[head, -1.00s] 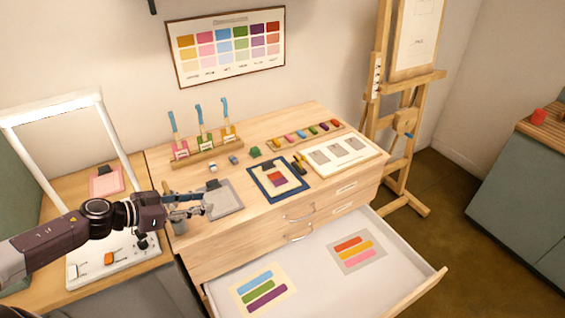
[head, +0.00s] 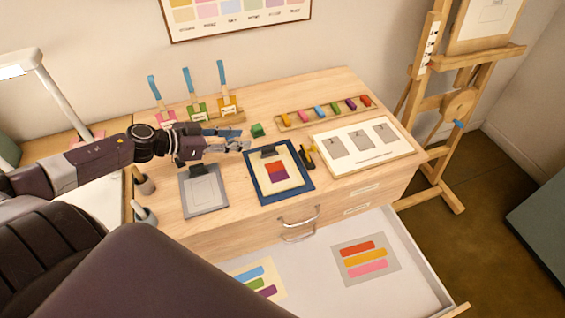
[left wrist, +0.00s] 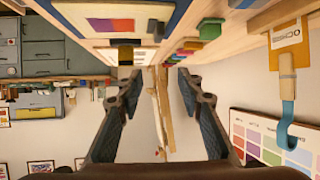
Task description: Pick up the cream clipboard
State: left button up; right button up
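The cream clipboard (head: 292,183) lies flat on a navy-blue mat (head: 265,194) on the tabletop. It has a dark clip at its far edge and red and purple swatches. My left gripper (head: 248,138) is above the table, just left of and behind the clip, with its fingers pointing right. In the left wrist view my left gripper (left wrist: 159,75) has its fingers apart with nothing between them. My right gripper is not in view.
A grey clipboard (head: 203,195) lies left of the mat. A green block (head: 257,130), yellow-and-black items (head: 309,152) and a white three-swatch board (head: 365,161) are close by. The drawer (head: 318,268) is open, with swatch sheets inside. Cups (head: 144,183) stand at the left edge.

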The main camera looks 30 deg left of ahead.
pick_arm(q)
jog(key=b, duration=0.5)
send_near(263, 148)
jog(key=shift+w+d+f, duration=0.2)
jog(key=shift+d+f, duration=0.1)
jog(key=shift+f, duration=0.05)
jog(key=shift+w+f, duration=0.15)
jog(key=shift+f, duration=0.05)
jog(key=shift+w+d, duration=0.2)
jog(key=shift+w, duration=0.15)
jog(key=shift+x, duration=0.85)
jog(key=shift+w+d, duration=0.15)
jog(key=shift+w, duration=0.2)
jog(key=shift+p+x, duration=0.6)
jog(key=shift+x, duration=1.6)
jog(key=shift+c, duration=0.6)
grip_shut()
